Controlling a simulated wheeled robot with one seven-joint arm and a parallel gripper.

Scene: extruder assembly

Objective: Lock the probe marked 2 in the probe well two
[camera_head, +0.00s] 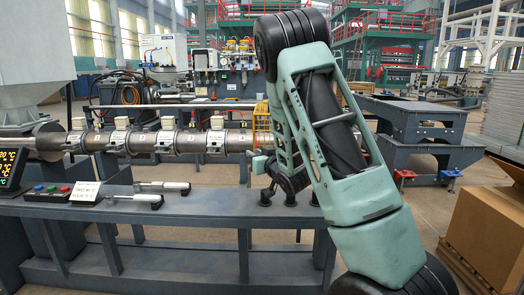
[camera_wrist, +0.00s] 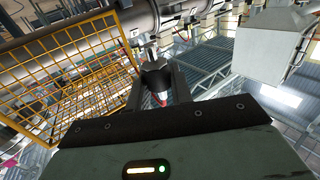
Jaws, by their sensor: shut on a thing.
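My gripper (camera_wrist: 157,92) shows in the wrist view, its two dark fingers shut on a probe (camera_wrist: 154,76) with a dark, round body and a small red part. No number on it can be read. In the head view my arm hides most of the gripper and the probe.
Two silver rods with black ends (camera_head: 163,185) lie on the grey bench (camera_head: 230,212) by a white sign (camera_head: 85,190) and a button box (camera_head: 47,193). Small black stands are beside my arm. A yellow mesh guard (camera_wrist: 70,75) is close to the gripper. A cardboard box (camera_head: 486,235) stands right.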

